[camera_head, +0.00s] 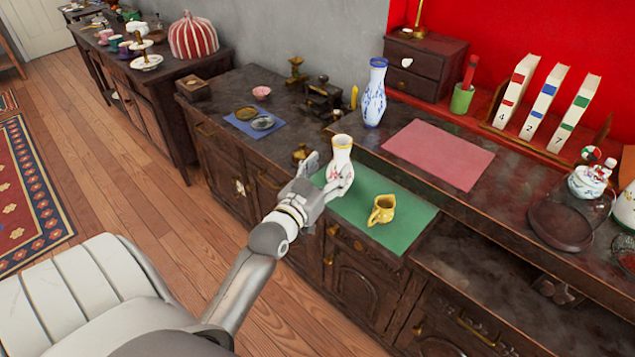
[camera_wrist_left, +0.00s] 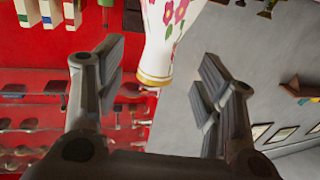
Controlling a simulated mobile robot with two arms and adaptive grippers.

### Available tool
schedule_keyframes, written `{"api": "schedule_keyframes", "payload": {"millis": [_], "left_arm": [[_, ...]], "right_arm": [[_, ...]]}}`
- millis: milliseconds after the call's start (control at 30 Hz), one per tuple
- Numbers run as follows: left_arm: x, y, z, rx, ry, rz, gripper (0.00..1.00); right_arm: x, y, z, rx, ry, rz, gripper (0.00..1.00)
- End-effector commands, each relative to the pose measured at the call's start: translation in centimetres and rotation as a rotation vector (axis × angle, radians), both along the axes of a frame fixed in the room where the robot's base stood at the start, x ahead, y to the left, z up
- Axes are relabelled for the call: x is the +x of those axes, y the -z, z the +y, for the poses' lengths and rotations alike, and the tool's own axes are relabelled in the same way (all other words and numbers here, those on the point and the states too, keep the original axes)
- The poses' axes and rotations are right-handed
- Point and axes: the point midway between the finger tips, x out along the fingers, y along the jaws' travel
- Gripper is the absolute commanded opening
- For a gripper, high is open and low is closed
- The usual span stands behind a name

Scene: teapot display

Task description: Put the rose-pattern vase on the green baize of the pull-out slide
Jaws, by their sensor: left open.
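The rose-pattern vase (camera_head: 342,160) is white with pink flowers and a gold rim. It appears upright at the back left part of the green baize (camera_head: 400,232); its base is partly hidden by my gripper, so contact with the baize cannot be confirmed. My left gripper (camera_head: 328,178) is open, with its fingers either side of the vase's lower part in the head view. In the left wrist view the vase (camera_wrist_left: 167,38) shows between the spread fingers (camera_wrist_left: 160,85), with gaps on both sides. My right gripper is not in view.
A blue-and-white vase (camera_head: 375,93) stands behind on the raised top, beside a pink mat (camera_head: 438,153). A blue mat (camera_head: 254,124) with dishes lies left. A glass dome (camera_head: 570,215) stands right.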

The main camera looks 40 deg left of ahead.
Motion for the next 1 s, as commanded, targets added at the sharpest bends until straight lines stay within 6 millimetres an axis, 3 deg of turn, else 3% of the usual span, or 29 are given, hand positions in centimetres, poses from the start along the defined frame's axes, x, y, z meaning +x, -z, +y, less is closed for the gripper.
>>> {"api": "schedule_keyframes", "payload": {"millis": [100,333,1000], "left_arm": [[-2.0,0.1,-0.3,0.001,0.000,0.002,0.62],[-4.1,0.0,-0.6,0.000,0.000,0.000,0.62],[-4.6,0.0,-0.7,0.000,0.000,0.000,0.62]], "right_arm": [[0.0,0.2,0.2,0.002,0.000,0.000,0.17],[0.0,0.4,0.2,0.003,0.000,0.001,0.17],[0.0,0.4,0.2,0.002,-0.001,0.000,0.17]]}}
